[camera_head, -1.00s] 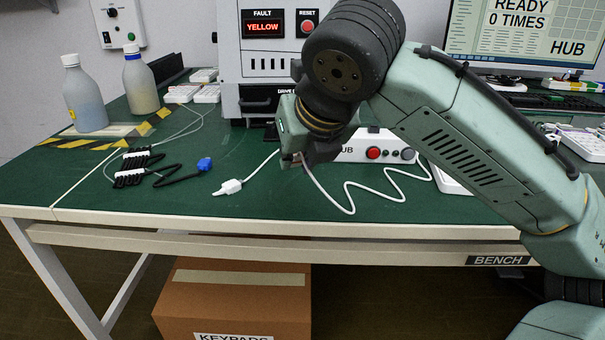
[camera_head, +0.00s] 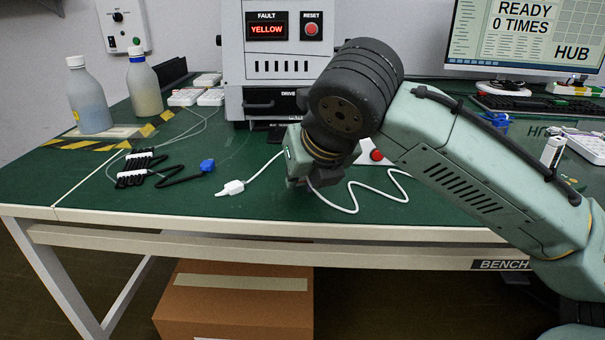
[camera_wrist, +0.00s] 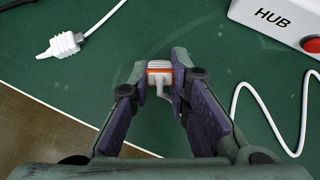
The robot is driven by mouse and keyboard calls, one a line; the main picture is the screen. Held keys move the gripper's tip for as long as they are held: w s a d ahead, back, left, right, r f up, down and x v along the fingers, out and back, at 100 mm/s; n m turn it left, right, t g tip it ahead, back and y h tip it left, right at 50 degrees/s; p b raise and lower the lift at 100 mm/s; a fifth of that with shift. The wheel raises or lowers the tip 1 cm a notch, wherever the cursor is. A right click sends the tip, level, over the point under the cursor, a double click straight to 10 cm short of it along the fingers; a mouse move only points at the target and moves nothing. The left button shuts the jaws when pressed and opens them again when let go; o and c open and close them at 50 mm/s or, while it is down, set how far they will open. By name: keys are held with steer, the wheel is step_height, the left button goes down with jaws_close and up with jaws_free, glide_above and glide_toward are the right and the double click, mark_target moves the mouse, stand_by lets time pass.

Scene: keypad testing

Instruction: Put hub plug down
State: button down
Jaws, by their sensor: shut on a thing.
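The hub plug (camera_wrist: 158,72), a small white plug with an orange band, is between the fingertips of my gripper (camera_head: 298,183) in the wrist view. My gripper is shut on it, low over the green bench near the front edge. The plug is hidden behind my gripper in the head view, and I cannot tell whether it touches the bench. A white cable (camera_head: 352,196) winds over the bench to the right of my gripper. The white hub (camera_wrist: 272,18) with a red button is at the upper right of the wrist view and mostly hidden by my arm in the head view.
Another white plug (camera_head: 232,187) on a cable lies left of my gripper. A black bundled cable with a blue plug (camera_head: 207,165) lies further left. Two bottles (camera_head: 90,98) stand at the back left. The bench (camera_head: 130,200) is clear at the front left.

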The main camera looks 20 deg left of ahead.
steer(key=shift+s+f, duration=0.1)
steer(key=shift+f, duration=0.3)
steer(key=c, duration=1.5)
jaws_free()
steer(key=shift+f, duration=0.2)
steer(key=p+v, duration=0.1)
steer(key=v, duration=0.3)
steer(key=p+v, duration=0.1)
steer(key=v, duration=0.8)
steer(key=shift+w+a+r+p, duration=0.2)
steer(key=shift+w+r+p, duration=0.15)
steer(key=shift+r+p, duration=0.1)
steer(key=shift+s, duration=0.1)
